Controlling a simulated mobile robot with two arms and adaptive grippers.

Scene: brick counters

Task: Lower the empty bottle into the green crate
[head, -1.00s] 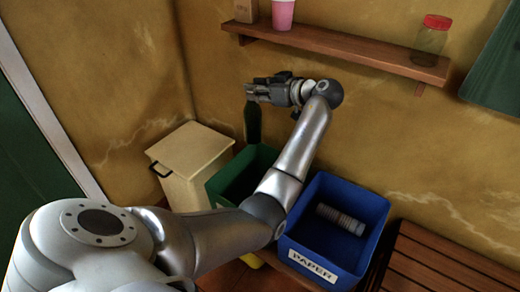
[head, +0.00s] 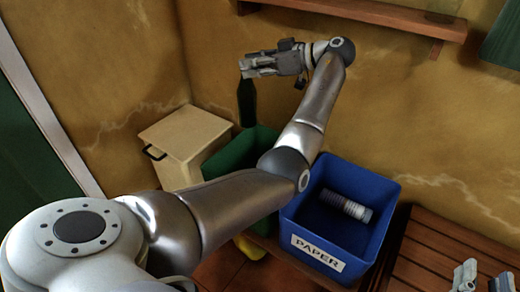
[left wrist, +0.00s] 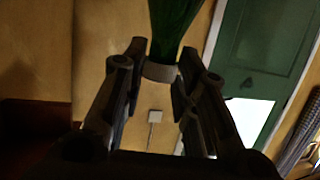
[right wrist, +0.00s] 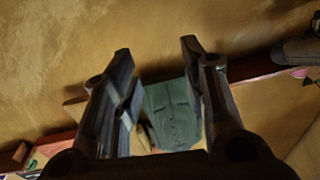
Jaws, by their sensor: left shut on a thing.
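The dark green bottle (head: 247,104) hangs upright from my left gripper (head: 246,70) in the head view. My left gripper is shut on its neck. The bottle's lower end shows just above or in front of the far rim of the green crate (head: 228,158); I cannot tell whether it is inside. My forearm hides part of the crate. In the left wrist view the bottle (left wrist: 174,28) sits between the fingertips. My right gripper (head: 484,280) is at the lower right of the head view, with fingers apart and nothing between them in the right wrist view (right wrist: 155,62).
A blue bin marked PAPER (head: 318,254) stands right of the crate with a ribbed, light-coloured cylinder (head: 345,205) in it. A cream lidded bin (head: 180,140) stands to the left. A wooden shelf (head: 370,20) is on the wall above; a slatted wooden surface (head: 430,250) lies at right.

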